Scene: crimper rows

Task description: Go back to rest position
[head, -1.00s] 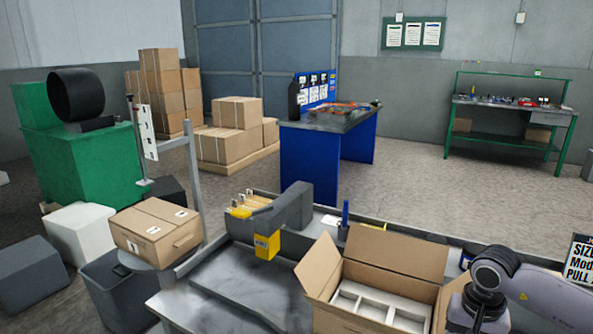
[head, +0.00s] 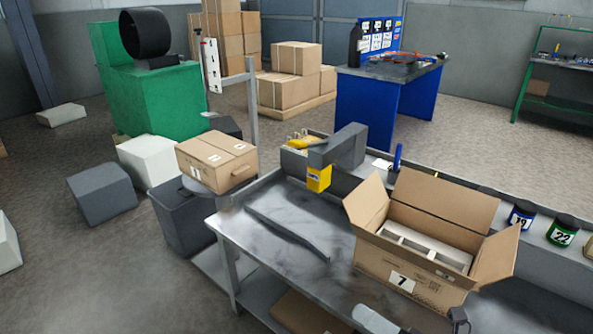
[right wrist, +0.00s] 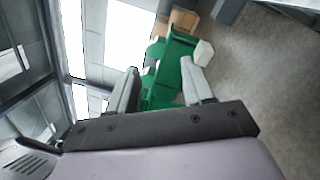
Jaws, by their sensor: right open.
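My right gripper (head: 413,318) shows only in part at the bottom edge of the head view, in front of the open box and near the bench's front. In the right wrist view its two fingers (right wrist: 162,82) stand apart with nothing between them. That view looks past the fingers to a green machine (right wrist: 172,70) and the floor, some way off. My left gripper is in neither view.
An open carton marked 7 (head: 400,281) with a divided insert stands on the grey bench (head: 262,235). A yellow-and-grey device (head: 319,178) stands behind. A closed carton (head: 215,165) sits at the bench's left, above a dark bin (head: 182,222). Floor on the left is partly clear.

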